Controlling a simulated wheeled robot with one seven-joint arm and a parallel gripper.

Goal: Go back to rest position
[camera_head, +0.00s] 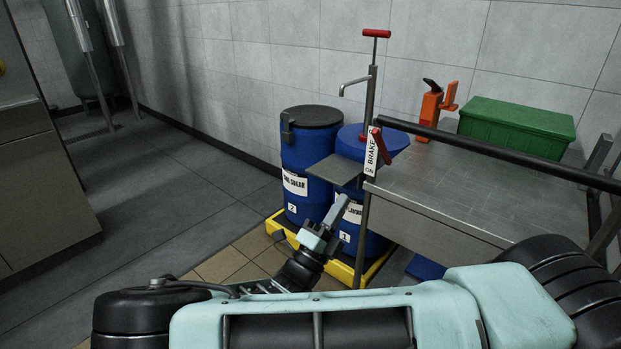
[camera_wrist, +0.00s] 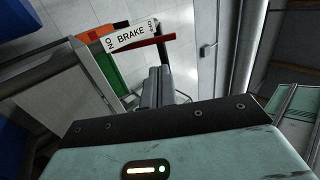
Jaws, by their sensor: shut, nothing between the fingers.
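My gripper (camera_head: 337,212) is shut and empty in the head view, raised in front of the two blue drums and left of the metal cart. In the wrist view its closed fingers (camera_wrist: 157,88) point towards a white BRAKE sign (camera_wrist: 131,36) with a red lever (camera_wrist: 150,46). The same BRAKE sign (camera_head: 371,154) and red lever (camera_head: 381,147) show at the cart's left corner in the head view. The sign reads "ON" at one end. I cannot tell from these views how near the fingers are to the lever.
Blue drums (camera_head: 297,160) labelled 2 and 1 stand on a yellow pallet (camera_head: 283,231). A hand pump with a red handle (camera_head: 376,33) rises from the right drum. Open floor (camera_head: 170,200) lies left.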

